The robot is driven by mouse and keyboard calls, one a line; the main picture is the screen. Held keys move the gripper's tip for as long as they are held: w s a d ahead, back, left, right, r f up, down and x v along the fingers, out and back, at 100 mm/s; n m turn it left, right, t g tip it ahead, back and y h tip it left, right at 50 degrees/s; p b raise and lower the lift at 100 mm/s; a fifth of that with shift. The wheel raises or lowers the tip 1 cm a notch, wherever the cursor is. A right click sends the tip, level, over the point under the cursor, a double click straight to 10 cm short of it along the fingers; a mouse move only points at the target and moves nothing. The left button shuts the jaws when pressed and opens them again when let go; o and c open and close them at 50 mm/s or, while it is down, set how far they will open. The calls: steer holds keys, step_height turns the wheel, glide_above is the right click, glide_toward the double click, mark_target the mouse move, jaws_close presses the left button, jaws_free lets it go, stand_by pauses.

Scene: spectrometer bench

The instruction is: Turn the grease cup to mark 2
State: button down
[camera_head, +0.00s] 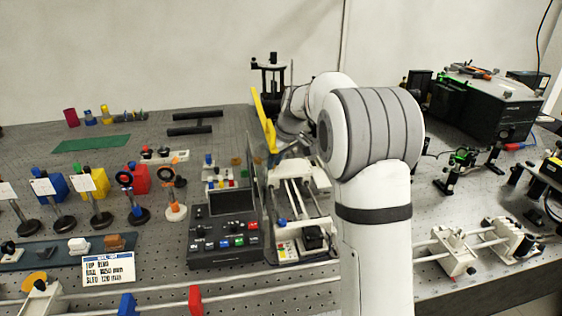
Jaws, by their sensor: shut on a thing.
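My gripper (283,146) is at the far end of my arm, by the back end of a white rail stage (316,207). It is small in view and partly covered by my own wrist. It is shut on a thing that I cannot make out. I cannot pick out the grease cup or its marks; my arm and gripper hide part of that spot. A tall yellow piece (263,120) stands just left of my wrist.
A black control box (222,242) with a screen and coloured buttons is left of the stage. Posted optics (134,200) and a label card (108,270) stand further left. A black stand (268,78) is behind my wrist. A large black instrument (487,105) is at the back right.

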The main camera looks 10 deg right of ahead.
steer(key=shift+a+m, duration=0.15)
steer(key=shift+m, duration=0.15)
steer(key=c, duration=1.3)
jaws_free()
steer(key=shift+c, duration=0.2)
steer(key=shift+r, duration=0.35)
steer(key=v, duration=0.3)
steer(key=shift+f, duration=0.1)
steer(key=s+d+b, duration=0.2)
steer(key=s+d, duration=0.4)
steer(key=s, duration=0.4)
steer(key=shift+d+f, duration=0.25)
steer(key=shift+d, duration=0.1)
